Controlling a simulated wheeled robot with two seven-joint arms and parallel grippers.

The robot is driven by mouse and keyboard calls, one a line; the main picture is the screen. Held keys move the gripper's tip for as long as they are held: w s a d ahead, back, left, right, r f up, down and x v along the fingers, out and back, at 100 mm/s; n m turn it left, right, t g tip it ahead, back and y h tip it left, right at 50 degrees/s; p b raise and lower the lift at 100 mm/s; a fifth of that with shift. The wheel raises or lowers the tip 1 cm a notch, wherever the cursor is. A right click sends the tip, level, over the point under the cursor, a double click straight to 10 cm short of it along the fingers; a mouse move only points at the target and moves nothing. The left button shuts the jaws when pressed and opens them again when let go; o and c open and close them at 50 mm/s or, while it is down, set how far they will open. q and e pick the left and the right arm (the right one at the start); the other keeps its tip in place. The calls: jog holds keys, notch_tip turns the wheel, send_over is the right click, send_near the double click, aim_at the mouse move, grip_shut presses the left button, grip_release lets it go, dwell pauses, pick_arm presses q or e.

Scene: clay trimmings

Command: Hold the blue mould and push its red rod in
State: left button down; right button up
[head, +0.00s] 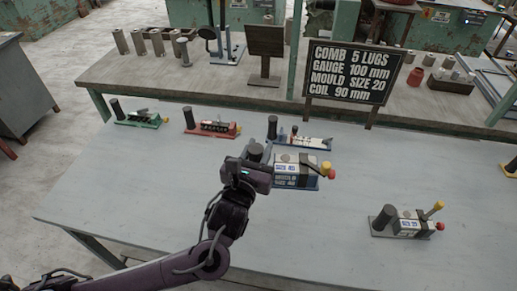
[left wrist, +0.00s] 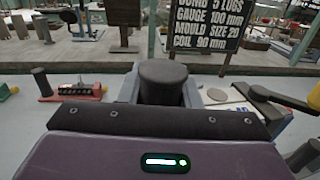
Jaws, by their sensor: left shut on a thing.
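The blue mould (head: 297,184) stands on the table near its middle, a grey block with a white size label on a blue base. Its red rod (head: 331,174) shows as a red knob at the right end, just beside a yellow knob (head: 326,165). My left gripper (head: 257,160) is at the mould's left end, shut on its dark upright post. In the left wrist view the post's round top (left wrist: 163,73) stands up just beyond the gripper body, with blue-grey parts on both sides. My right gripper is not in view.
Another blue-based device (head: 312,142) stands close behind the mould. Red (head: 212,128) and green (head: 140,120) devices stand at the left. A grey mould (head: 405,224) with a yellow lever stands at the right. A sign (head: 352,73) reads mould size 20.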

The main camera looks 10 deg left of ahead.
pick_arm(q)
notch_tip(320, 180, down, 15)
jog(key=b, duration=0.6)
dwell(1.5)
jog(key=shift+f, duration=0.15)
jog(key=shift+f+b, duration=0.6)
jog(key=shift+f, duration=0.5)
jog(key=shift+r+p, duration=0.1)
jog(key=shift+p, duration=0.4)
jog(key=shift+f, duration=0.35)
dwell(0.4)
